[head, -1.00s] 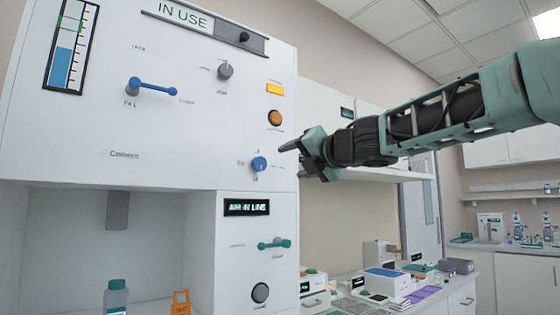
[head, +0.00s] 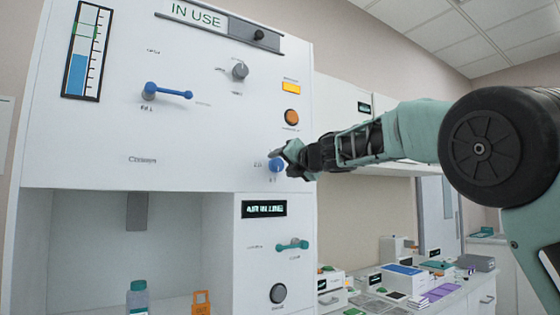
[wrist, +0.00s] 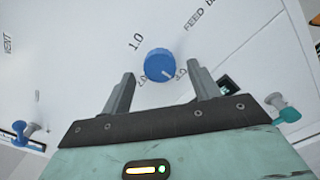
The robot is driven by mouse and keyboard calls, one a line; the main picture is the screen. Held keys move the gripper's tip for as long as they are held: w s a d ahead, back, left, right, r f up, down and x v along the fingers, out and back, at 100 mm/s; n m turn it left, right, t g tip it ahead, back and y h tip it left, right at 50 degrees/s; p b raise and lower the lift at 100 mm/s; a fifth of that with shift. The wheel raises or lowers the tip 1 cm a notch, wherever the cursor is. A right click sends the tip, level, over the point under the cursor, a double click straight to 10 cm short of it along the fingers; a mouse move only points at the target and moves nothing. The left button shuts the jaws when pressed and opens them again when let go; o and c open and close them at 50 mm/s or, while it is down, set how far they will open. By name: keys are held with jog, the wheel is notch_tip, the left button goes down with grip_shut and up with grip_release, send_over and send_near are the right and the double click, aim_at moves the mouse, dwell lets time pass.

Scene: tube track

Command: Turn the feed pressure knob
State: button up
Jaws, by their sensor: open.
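The feed pressure knob (head: 277,165) is a round blue dial low on the white cabinet front. In the wrist view the blue knob (wrist: 158,64) shows a pale pointer mark toward its lower right. Printed numbers surround it, with "1.0" at its upper left, and part of a "FEED" label shows at upper right. My gripper (head: 284,153) is at the knob's right side in the head view and partly overlaps it. In the wrist view my gripper (wrist: 161,73) is open, one finger on each side of the knob, with visible gaps. Contact cannot be told.
An orange button (head: 292,117), a grey knob (head: 240,71) and a blue lever (head: 168,92) are on the same panel. Below are an "AIR IN LINE" display (head: 264,208) and a teal lever (head: 292,245). A counter with boxes stands at the right.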

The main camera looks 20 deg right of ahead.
aim_at(276, 165)
jog(key=shift+x, duration=1.2)
jog(key=c, duration=1)
jog(key=shift+p, duration=0.3)
